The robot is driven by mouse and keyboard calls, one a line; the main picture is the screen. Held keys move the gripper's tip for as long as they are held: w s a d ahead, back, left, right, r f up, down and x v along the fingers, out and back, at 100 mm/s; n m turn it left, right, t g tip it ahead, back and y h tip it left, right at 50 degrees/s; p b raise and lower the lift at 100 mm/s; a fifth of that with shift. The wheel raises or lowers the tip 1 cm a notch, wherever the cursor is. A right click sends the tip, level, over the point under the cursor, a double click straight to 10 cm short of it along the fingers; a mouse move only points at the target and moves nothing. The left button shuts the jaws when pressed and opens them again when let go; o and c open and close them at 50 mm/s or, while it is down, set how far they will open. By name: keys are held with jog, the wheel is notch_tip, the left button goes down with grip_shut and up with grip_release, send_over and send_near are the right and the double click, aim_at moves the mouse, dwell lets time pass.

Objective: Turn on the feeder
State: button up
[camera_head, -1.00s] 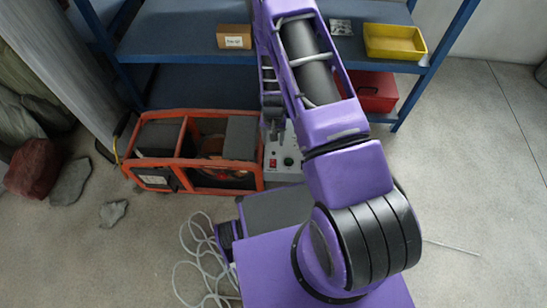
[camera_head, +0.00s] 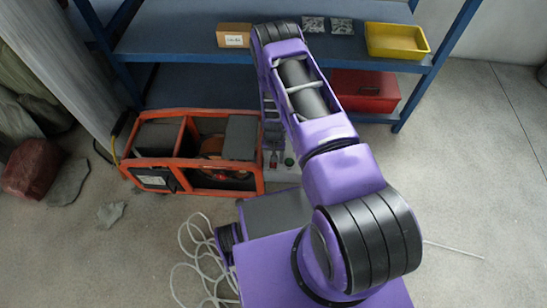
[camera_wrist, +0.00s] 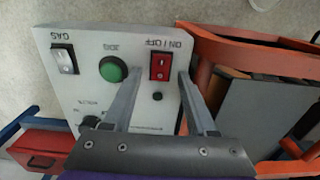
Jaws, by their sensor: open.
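The feeder (camera_wrist: 90,50) is a pale panel with upside-down lettering in the wrist view. It bears a red ON/OFF rocker switch (camera_wrist: 160,67), a green round knob (camera_wrist: 113,69) and a black-and-white GAS switch (camera_wrist: 65,59). My gripper (camera_wrist: 157,76) is open and empty. Its two fingers reach toward the panel, with tips on either side of the red switch's lower part. I cannot tell whether they touch the panel.
An orange-framed machine (camera_head: 190,187) stands close left of the feeder in the head view. Behind is a blue shelf (camera_head: 190,42) with a cardboard box (camera_head: 234,36) and a yellow bin (camera_head: 397,41). A red case (camera_head: 365,92) sits below. Loose cable (camera_head: 190,235) lies on the floor.

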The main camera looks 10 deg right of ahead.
grip_shut()
jog(key=shift+s+r+t, duration=0.1)
jog(key=shift+s+t, duration=0.1)
jog(key=shift+t, duration=0.3)
jog(key=shift+s+a+t+h+p, duration=0.1)
jog(key=shift+s+t+h+p, duration=0.15)
jog(key=shift+t+h, duration=0.45)
jog(key=shift+w, duration=0.1)
grip_release()
